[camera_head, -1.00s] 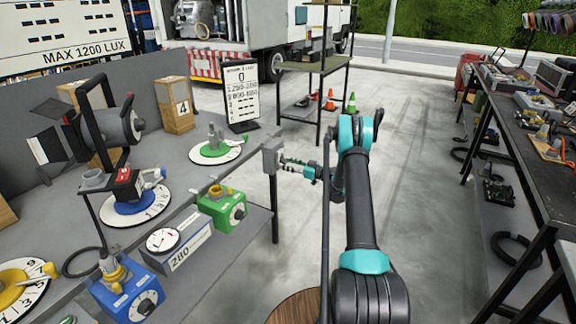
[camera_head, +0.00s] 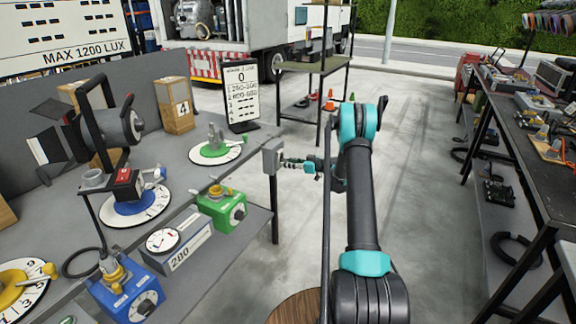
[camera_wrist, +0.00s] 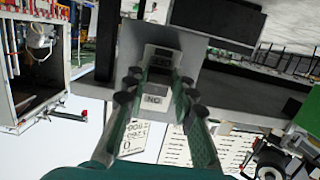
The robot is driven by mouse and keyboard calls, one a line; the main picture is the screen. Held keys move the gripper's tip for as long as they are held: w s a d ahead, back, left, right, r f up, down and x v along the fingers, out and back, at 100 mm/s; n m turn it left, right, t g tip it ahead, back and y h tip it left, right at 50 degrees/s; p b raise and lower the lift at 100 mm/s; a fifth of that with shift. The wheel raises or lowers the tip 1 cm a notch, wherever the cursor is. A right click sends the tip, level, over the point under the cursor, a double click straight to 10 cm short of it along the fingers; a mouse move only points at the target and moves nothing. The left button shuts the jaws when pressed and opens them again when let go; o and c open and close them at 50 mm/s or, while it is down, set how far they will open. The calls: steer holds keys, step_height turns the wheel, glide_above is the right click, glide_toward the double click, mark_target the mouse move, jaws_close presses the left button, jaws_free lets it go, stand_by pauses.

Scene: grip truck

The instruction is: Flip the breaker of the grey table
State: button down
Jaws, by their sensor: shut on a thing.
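The breaker is a grey box (camera_head: 272,157) fixed at the near right corner of the grey table (camera_head: 178,158). In the wrist view its pale face (camera_wrist: 186,62), seen upside down, bears an ON label and another label farther up. My gripper (camera_head: 285,162) reaches the breaker from the right. In the wrist view its two green fingers (camera_wrist: 160,76) are at the breaker's switch, between the labels. They are shut on the switch, though the fingertips hide much of it. The switch's exact position cannot be told.
A green dial plate (camera_head: 216,152) and a score sign (camera_head: 242,92) are near the breaker. The floor right of my arm is clear up to a dark table (camera_head: 545,165).

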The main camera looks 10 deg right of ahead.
mark_target(284, 160)
step_height(284, 160, up, 2)
steer(key=g+h, duration=0.2)
steer(key=h, duration=0.1)
steer(key=shift+h, duration=0.3)
steer(key=shift+w+a+r+g+h, duration=0.15)
steer(key=shift+r+g+h, duration=0.25)
steer(key=shift+g+h, duration=0.45)
steer(key=shift+w+a+r+g+h, duration=0.1)
steer(key=shift+r+g+h, duration=0.3)
steer(key=shift+g+h, duration=0.45)
steer(key=c, duration=1.2)
jaws_free()
steer(key=v, duration=1.2)
steer(key=shift+s+a+r, duration=0.1)
steer(key=shift+a+r, duration=0.05)
steer(key=shift+a, duration=0.1)
steer(key=shift+s, duration=0.1)
